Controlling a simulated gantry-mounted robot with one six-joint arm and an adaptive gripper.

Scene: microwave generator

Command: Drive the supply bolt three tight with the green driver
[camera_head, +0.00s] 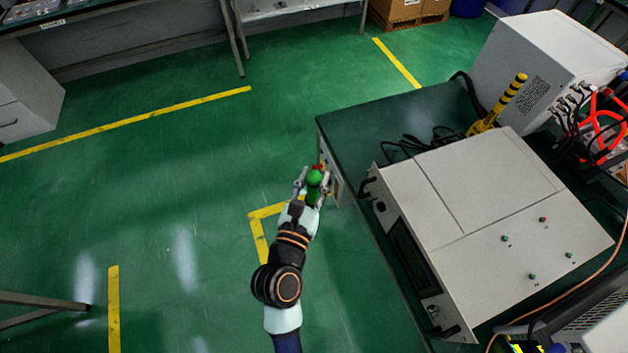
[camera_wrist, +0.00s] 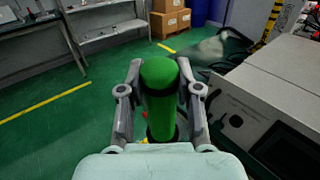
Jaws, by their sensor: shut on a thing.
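My gripper (camera_head: 313,187) is shut on the green driver (camera_head: 314,177), in front of the dark bench's left corner. In the wrist view the green driver (camera_wrist: 160,90) stands between both fingers of my gripper (camera_wrist: 160,95), its green handle toward the camera. Its tip is hidden. The white supply unit (camera_head: 480,215) lies on the bench to the right. Several small bolts show on its top, such as a green one (camera_head: 532,276) and a red one (camera_head: 543,219). I cannot tell which is bolt three. The driver is apart from them.
The dark bench (camera_head: 345,130) carries a yellow-and-black striped post (camera_head: 511,97), loose black cables and a large white cabinet (camera_head: 545,60) with red hoses. An orange cable runs along the unit's right side. The green floor to the left is open.

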